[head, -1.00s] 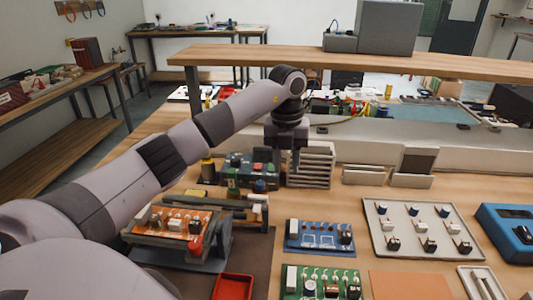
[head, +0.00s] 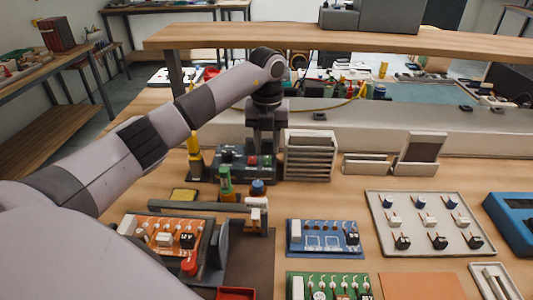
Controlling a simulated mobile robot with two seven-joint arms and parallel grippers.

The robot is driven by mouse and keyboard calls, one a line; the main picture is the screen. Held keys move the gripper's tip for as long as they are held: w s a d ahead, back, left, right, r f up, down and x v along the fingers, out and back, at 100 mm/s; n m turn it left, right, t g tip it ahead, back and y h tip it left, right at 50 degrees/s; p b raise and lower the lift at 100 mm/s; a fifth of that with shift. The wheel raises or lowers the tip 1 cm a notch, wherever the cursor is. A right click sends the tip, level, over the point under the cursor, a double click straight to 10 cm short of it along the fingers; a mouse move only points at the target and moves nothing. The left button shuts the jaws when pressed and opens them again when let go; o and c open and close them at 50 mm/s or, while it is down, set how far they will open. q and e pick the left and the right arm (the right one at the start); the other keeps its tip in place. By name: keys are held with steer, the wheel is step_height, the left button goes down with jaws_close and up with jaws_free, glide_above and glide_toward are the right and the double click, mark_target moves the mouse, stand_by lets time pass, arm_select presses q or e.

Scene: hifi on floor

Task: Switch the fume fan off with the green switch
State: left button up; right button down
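A dark grey switch box (head: 232,170) stands on the bench left of the slatted rack. On its face I see a small green switch (head: 238,159) and a red button (head: 253,160) beside it. My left gripper (head: 266,150) points down at the right part of the box, close to the red button. In this view I cannot tell whether it touches the box, or whether its fingers are apart. I cannot clearly make out the fume fan. My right gripper is not in view.
A slatted rack (head: 309,155) stands close right of my gripper. In front are a green-and-blue-topped bottle group (head: 225,182), a board holder (head: 180,240) and a blue circuit board (head: 324,239). A wooden shelf (head: 380,43) runs above the bench behind.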

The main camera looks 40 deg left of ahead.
mark_target(267, 163)
arm_select(q)
steer(key=shift+f, duration=2.1)
jaws_close()
steer(key=shift+w+r+g, duration=0.1)
steer(key=shift+g, duration=0.2)
steer(key=shift+w+a+g+h, duration=0.1)
steer(key=shift+g+h, duration=0.2)
steer(key=shift+w+a+g+h, duration=0.15)
steer(key=shift+g+h, duration=0.25)
steer(key=shift+g, duration=0.2)
